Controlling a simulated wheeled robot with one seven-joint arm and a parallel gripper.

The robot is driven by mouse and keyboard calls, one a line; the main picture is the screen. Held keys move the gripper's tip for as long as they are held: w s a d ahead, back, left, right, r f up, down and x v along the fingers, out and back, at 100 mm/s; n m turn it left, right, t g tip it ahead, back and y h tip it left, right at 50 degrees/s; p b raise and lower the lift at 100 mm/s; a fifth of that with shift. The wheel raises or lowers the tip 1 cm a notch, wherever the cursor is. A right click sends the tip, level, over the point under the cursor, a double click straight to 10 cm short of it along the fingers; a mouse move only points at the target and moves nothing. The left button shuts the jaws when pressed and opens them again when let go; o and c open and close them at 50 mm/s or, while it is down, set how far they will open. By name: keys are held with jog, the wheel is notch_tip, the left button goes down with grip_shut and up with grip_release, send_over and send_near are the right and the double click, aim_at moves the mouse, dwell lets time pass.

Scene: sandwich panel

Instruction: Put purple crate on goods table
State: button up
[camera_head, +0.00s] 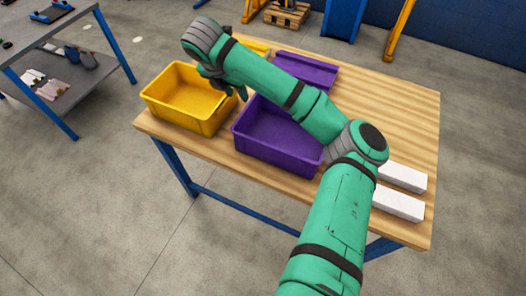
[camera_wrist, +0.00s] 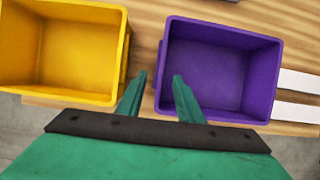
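The purple crate (camera_wrist: 220,65) is empty and stands upright on a wooden-topped table; it also shows in the head view (camera_head: 270,135), partly hidden by my arm. My gripper (camera_wrist: 160,76) is open and empty at the crate's left wall. In the wrist view one finger appears over the crate's inside and the other over the gap beside the yellow crate; their height is hard to tell. In the head view my gripper (camera_head: 240,92) is partly hidden behind my wrist. I cannot tell which table is the goods table.
A yellow crate (camera_head: 190,95) stands close left of the purple one. Behind lies another purple piece (camera_head: 305,68). White blocks (camera_head: 400,205) lie at the right. The wooden table (camera_head: 405,115) is clear at back right. A grey table (camera_head: 75,75) with small items stands left.

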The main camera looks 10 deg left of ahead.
jog(key=s+a+f+m+t+y, duration=0.1)
jog(key=s+a+f+m+y, duration=0.25)
jog(key=a, duration=0.35)
jog(key=s+a+f+m+t+y, duration=0.1)
jog(key=s+a+f+m+y, duration=0.15)
jog(key=a+m+y, duration=0.35)
jog(key=s+a+f+m+t+y, duration=0.1)
jog(key=s+a+f+m+y, duration=0.15)
jog(key=a, duration=0.45)
jog(key=s+d+f+m+t+h, duration=0.35)
jog(key=s+d+f+m, duration=0.25)
jog(key=s+d+m, duration=0.3)
jog(key=s+d+f+m+t+h, duration=0.3)
jog(key=s+d+f+m+t, duration=0.15)
jog(key=s+d+m, duration=0.45)
jog(key=s+d+r+m+h, duration=0.1)
jog(key=s+d+h, duration=0.1)
jog(key=s+d, duration=0.7)
jog(key=s+d+r+m+h, duration=0.1)
jog(key=s+d+r+h, duration=0.1)
jog(key=s+d, duration=0.7)
jog(key=shift+f+v, duration=0.25)
jog(key=shift+v, duration=0.9)
jog(key=shift+s+d+m, duration=0.1)
jog(key=shift+m, duration=0.2)
